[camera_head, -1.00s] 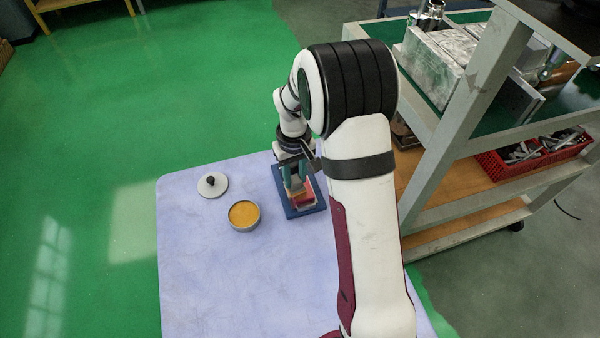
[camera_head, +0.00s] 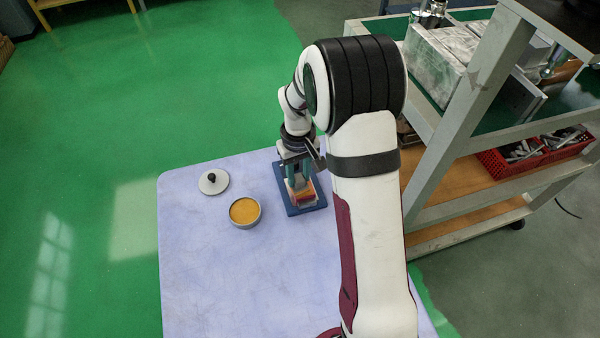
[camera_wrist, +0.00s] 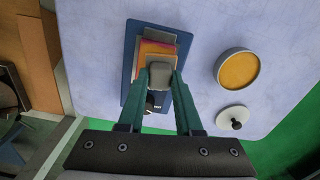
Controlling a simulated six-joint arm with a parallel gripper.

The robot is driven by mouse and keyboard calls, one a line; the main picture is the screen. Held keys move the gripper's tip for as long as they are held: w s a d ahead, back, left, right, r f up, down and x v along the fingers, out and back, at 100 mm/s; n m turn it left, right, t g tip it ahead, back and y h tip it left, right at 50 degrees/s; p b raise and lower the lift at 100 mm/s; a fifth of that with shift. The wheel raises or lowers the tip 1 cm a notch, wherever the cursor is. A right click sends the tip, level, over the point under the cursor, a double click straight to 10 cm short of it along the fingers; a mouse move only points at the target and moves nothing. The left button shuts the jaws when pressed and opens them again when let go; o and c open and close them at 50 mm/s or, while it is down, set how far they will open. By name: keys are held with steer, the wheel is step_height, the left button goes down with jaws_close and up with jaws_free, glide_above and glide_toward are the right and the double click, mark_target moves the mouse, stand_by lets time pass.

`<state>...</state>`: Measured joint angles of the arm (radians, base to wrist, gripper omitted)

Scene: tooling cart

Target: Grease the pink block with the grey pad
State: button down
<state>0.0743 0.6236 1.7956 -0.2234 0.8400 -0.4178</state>
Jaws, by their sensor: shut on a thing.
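The pink block (camera_wrist: 155,48) stands on a blue plate (camera_wrist: 130,62) on the pale table. Orange-yellow colour shows along its upper part, and much of it is hidden behind the pad and fingers. It also shows in the head view (camera_head: 305,195) below my gripper. My gripper (camera_wrist: 160,90) has teal fingers shut on the grey pad (camera_wrist: 159,75). The pad is over the block; whether they touch is hard to tell. A round open tin (camera_wrist: 238,69) of orange-yellow grease stands beside the plate, at its left in the head view (camera_head: 245,212).
A pale lid with a black knob (camera_head: 213,182) lies on the table (camera_head: 230,280) behind the tin. A cart (camera_head: 465,155) with metal parts and a red bin (camera_head: 510,160) stands to the right. The table's front left is clear.

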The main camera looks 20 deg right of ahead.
steer(key=shift+d, duration=1.5)
step_height(320, 180, up, 8)
